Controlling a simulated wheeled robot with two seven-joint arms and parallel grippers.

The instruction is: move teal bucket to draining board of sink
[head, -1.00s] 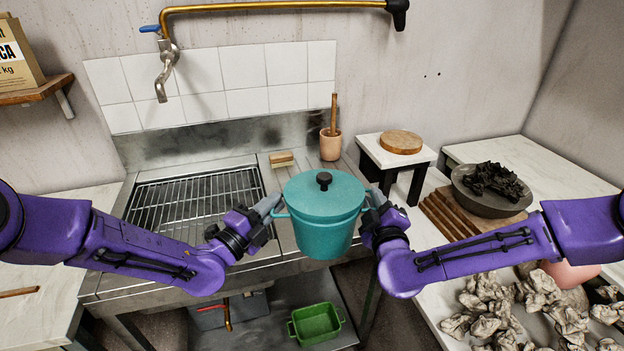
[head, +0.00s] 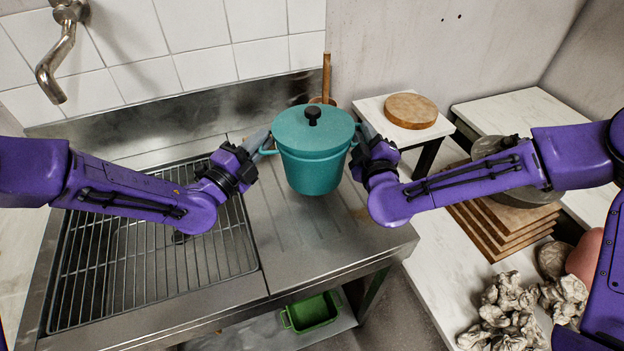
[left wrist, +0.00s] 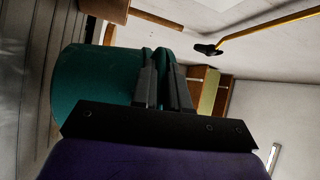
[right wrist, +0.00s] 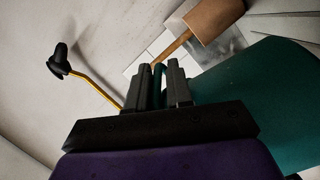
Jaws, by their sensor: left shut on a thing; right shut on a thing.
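The teal bucket (head: 313,155) has a lid with a black knob and a handle on each side. It is upright over the ribbed draining board (head: 290,240) of the metal sink; I cannot tell whether its base touches the board. My left gripper (head: 264,147) is shut on its left handle. My right gripper (head: 357,143) is shut on its right handle. The bucket's side fills part of the left wrist view (left wrist: 95,85) and the right wrist view (right wrist: 265,105). The bucket hides part of the board and of the brush seen earlier.
A wire grid (head: 150,265) covers the basin left of the board. A pestle (head: 326,75) stands in a mortar behind the bucket. A stand with a round wooden board (head: 411,110) is at the right. A green tub (head: 311,312) sits on the shelf below. The board's front is clear.

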